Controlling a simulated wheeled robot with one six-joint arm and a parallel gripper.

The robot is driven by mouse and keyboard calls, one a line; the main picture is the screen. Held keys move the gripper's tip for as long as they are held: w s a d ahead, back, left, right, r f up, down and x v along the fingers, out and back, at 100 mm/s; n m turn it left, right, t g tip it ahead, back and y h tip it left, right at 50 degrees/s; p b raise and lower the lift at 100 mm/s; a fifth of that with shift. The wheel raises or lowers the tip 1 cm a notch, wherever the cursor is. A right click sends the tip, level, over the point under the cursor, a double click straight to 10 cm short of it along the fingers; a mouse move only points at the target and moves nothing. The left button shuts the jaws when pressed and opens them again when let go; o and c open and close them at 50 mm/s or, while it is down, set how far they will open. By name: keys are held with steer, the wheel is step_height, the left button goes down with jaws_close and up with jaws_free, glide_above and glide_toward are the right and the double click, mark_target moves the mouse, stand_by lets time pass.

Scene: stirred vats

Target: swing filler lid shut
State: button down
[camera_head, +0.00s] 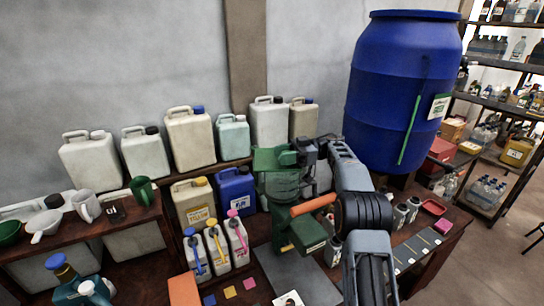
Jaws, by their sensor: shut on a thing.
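A green stirred vat (281,184) with a see-through greenish body stands at the middle of the bench. The green filler lid (270,159) is at its top, and my gripper (298,152) is at the lid's right side, shut on it. The jaws are small and partly hidden by my own wrist, so the exact grip point is unclear. How far the lid stands open cannot be told from this angle. An orange handle (313,205) sticks out at the vat's front right, beside my arm.
A large blue barrel (402,90) stands behind my arm at right. White jerrycans (190,137) line the wall. A yellow-labelled can (194,205) and a blue can (236,191) stand left of the vat. Small bottles with coloured pumps (217,246) stand in front. A dark mat (306,279) is mostly clear.

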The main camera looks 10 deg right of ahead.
steer(key=shift+w+d+r+g, duration=0.15)
steer(key=shift+g, duration=0.15)
steer(key=c, duration=0.6)
jaws_free()
